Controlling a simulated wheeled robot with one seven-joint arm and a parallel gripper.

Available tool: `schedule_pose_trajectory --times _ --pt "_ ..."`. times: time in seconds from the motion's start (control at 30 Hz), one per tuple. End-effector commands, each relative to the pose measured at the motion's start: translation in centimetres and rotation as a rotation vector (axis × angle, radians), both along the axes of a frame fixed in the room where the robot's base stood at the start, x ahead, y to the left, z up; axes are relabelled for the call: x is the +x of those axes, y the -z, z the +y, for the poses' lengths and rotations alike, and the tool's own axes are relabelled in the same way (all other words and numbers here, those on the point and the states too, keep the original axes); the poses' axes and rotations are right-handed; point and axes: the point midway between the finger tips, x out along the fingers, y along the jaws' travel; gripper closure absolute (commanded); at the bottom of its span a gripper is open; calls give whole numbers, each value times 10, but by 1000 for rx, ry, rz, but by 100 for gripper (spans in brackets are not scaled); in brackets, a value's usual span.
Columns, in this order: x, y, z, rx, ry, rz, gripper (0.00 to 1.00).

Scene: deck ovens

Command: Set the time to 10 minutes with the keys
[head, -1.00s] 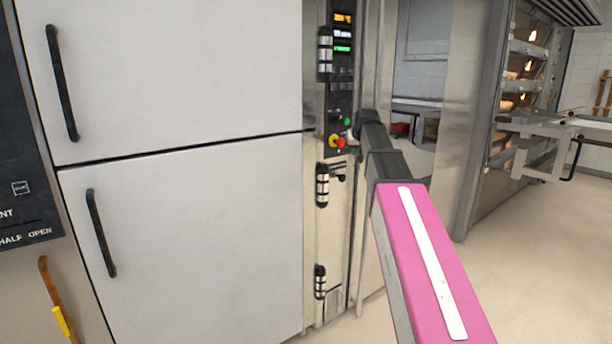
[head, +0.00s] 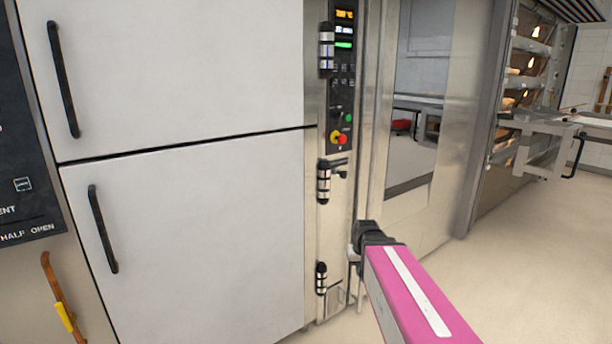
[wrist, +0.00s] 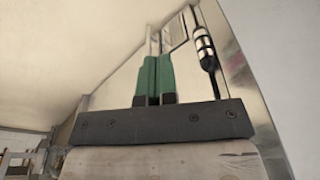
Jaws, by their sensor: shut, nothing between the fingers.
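The control panel (head: 341,95) is a narrow dark strip on the steel post right of the white doors. At its top are an orange display (head: 344,15), a whitish display (head: 344,30) and a green display (head: 344,45). Small dark keys (head: 343,70) sit below them, too small to read. Lower down are a green button (head: 348,118) and a red knob on yellow (head: 340,138). My gripper (wrist: 157,60) shows green fingers pressed together, empty. In the head view my arm's end is well below the panel, near the post's lower part; the fingers are mostly hidden there.
White doors with black handles (head: 63,80) fill the left. Steel hinges (head: 324,182) stick out along the post; one shows in the wrist view (wrist: 203,45). A glazed steel door (head: 415,110) stands to the right. Open floor (head: 530,260) lies at the lower right.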

Motion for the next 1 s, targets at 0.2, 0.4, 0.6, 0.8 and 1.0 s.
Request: schedule_pose_trajectory --times 0.2,0.4,0.6,0.8,1.0 --pt "-65 47 0 -10 7 103 100" --pt "-88 63 0 -14 10 143 100" --pt "-89 64 0 -15 11 146 100" --pt "-89 64 0 -14 11 146 100" --pt "-89 64 0 -14 11 146 100"
